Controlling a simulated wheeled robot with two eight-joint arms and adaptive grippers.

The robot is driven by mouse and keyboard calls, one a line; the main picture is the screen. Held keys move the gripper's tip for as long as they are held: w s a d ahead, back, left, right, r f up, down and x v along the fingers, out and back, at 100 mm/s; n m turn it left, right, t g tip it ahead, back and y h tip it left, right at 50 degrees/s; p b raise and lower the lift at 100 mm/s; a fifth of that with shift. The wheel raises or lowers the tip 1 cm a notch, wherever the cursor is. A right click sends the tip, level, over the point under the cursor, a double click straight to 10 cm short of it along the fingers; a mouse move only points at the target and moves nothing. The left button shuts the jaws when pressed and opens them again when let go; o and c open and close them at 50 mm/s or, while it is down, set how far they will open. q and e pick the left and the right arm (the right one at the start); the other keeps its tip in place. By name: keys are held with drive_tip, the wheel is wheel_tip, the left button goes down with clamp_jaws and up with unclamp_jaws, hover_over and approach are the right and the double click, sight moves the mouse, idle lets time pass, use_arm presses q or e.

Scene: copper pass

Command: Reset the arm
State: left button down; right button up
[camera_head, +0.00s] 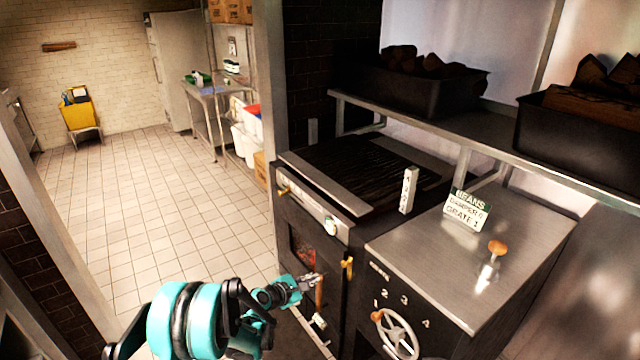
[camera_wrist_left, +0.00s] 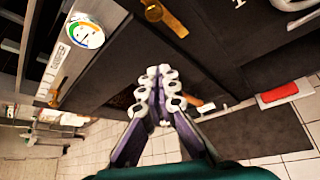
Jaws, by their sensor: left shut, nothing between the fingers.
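My left arm (camera_head: 188,318), teal and black, comes in from the lower left in the head view. Its gripper (camera_head: 308,282) is in front of the dark oven (camera_head: 310,245), close to an upright wooden-looking handle (camera_head: 319,294). In the left wrist view the gripper (camera_wrist_left: 160,78) is shut and empty, its pale finger pads together against the dark oven front. I cannot tell whether it touches anything. My right gripper is not in view.
Bins of wood (camera_head: 420,90) sit on a shelf above. The tiled floor (camera_head: 150,210) at left is clear.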

use_arm(q)
drive_tip(key=s+a+r+m+g+y, duration=0.1)
drive_tip(key=s+a+r+m+y, duration=0.1)
drive_tip(key=s+r+m, duration=0.4)
drive_tip(key=s+a+r+m+g+y, duration=0.1)
drive_tip(key=s+a+r+m, duration=0.25)
drive_tip(key=s+r, duration=0.45)
drive_tip(key=s+a+m+y, duration=0.2)
drive_tip(key=s+a+m, duration=0.2)
drive_tip(key=s, duration=0.7)
drive_tip(key=s+a+m+g+y, duration=0.1)
drive_tip(key=s+a+m, duration=0.3)
drive_tip(key=s+m, duration=0.4)
drive_tip(key=s+y, duration=0.1)
drive_tip(key=s, duration=0.3)
drive_tip(key=shift+s+a+r+y, duration=0.15)
drive_tip(key=shift+s+r+y, duration=0.1)
drive_tip(key=shift+y, duration=0.15)
